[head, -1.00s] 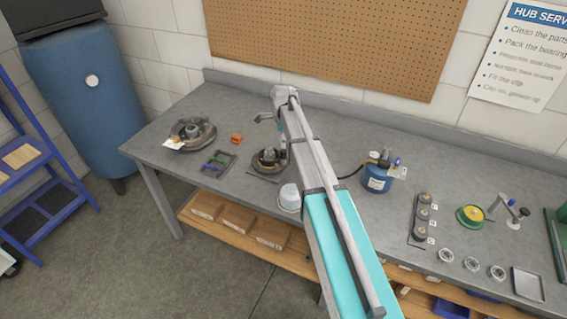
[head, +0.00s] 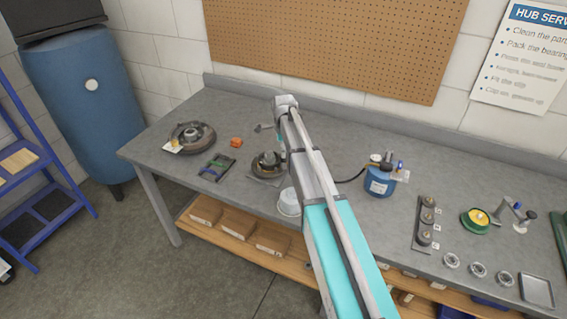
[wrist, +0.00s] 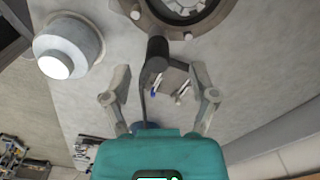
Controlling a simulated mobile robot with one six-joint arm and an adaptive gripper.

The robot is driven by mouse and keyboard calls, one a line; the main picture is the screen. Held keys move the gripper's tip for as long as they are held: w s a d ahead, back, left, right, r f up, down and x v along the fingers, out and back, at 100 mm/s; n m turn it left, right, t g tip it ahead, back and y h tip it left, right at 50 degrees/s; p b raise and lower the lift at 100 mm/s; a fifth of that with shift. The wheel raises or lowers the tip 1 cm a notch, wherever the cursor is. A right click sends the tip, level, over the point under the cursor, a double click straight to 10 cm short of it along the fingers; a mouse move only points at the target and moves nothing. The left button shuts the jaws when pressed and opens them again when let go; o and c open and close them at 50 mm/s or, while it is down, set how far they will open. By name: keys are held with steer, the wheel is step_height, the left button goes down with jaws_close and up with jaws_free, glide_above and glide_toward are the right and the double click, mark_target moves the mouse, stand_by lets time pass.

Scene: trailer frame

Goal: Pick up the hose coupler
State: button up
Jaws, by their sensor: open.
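The hose coupler (wrist: 157,48) appears as a dark upright cylinder in the middle of the wrist view. A thin black hose runs down from it toward the blue canister, which shows only as a sliver (wrist: 145,127) behind my gripper's body. My gripper (wrist: 160,76) is open and empty, with one finger on each side of the coupler's line. The coupler shows just past the fingertips; I cannot tell whether they are level with it. In the head view the black hose (head: 350,179) leaves the blue canister (head: 380,181), and my arm hides the coupler and the gripper.
A hub on a plate (head: 268,165) stands left of my arm, also at the top of the wrist view (wrist: 182,8). A white tub (head: 289,202) stands close by, also at the wrist view's left (wrist: 68,42). A bearing rack (head: 427,222) lies to the right.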

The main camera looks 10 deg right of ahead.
steer(key=shift+s+f+b, duration=0.15)
steer(key=shift+f+b, duration=2.35)
steer(key=shift+f, duration=0.05)
jaws_close()
